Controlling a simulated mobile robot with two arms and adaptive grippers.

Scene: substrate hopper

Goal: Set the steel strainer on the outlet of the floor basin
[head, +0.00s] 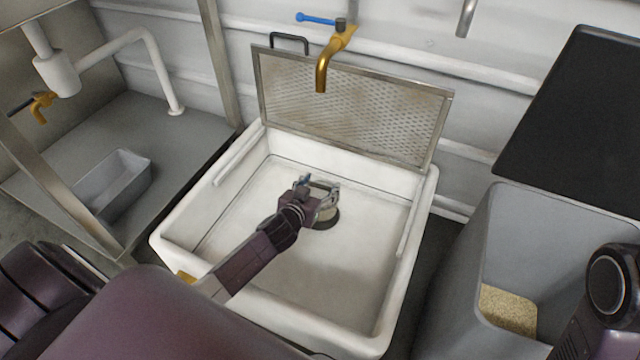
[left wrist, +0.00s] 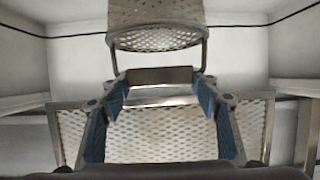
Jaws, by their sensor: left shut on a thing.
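The steel strainer (left wrist: 155,28) is a perforated metal cup with a wire bail handle, at the top of the left wrist view. My left gripper (head: 322,190) is shut on its handle, low over the middle of the white floor basin (head: 400,300). In the head view the strainer (head: 327,215) shows as a small round shape just beyond the fingers, partly covered by them. The outlet cannot be made out apart from it. I cannot tell whether the strainer touches the basin floor. My right gripper is out of view.
A perforated metal grate (head: 345,105) stands raised at the basin's back edge. A brass tap (head: 322,70) with a blue lever hangs above it. A grey bin (head: 475,240) holding grain-like material (head: 508,308) stands right. A grey trough (head: 115,185) lies left.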

